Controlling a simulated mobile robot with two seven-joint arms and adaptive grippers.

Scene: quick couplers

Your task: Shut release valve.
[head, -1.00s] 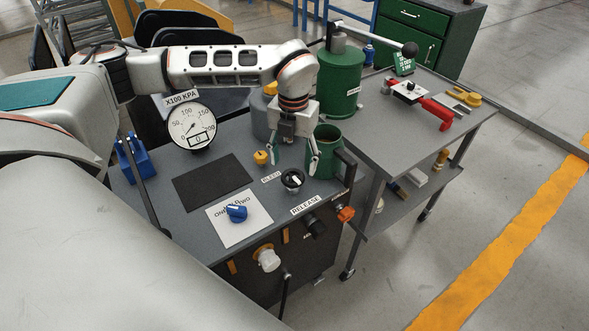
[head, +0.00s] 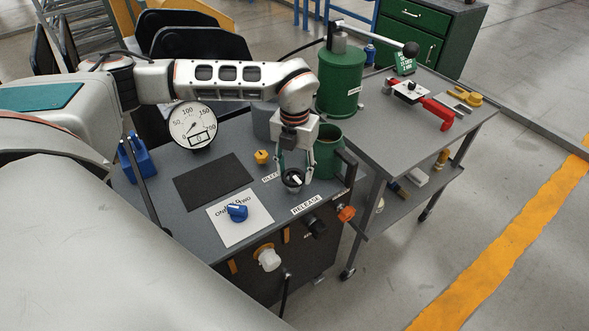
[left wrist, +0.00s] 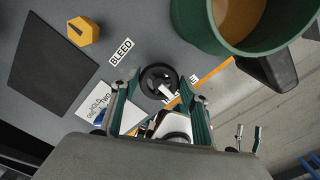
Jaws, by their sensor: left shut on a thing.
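The release valve's round black knob (head: 293,180) with a white bar stands on the grey bench top behind the RELEASE label (head: 306,204). My left gripper (head: 295,171) points down over it, with one finger on each side, shut on the knob. In the left wrist view the knob (left wrist: 159,83) sits between the two green-edged fingers (left wrist: 160,90), its white bar slanting. I cannot tell from this whether the valve is open or shut.
A green cup (head: 327,147) stands close behind the gripper. A yellow knob (head: 262,156) is by the BLEED label, and a blue knob (head: 237,212) is on a white plate. A round gauge (head: 192,126) stands at the back. Orange (head: 346,213) and white fittings are on the front.

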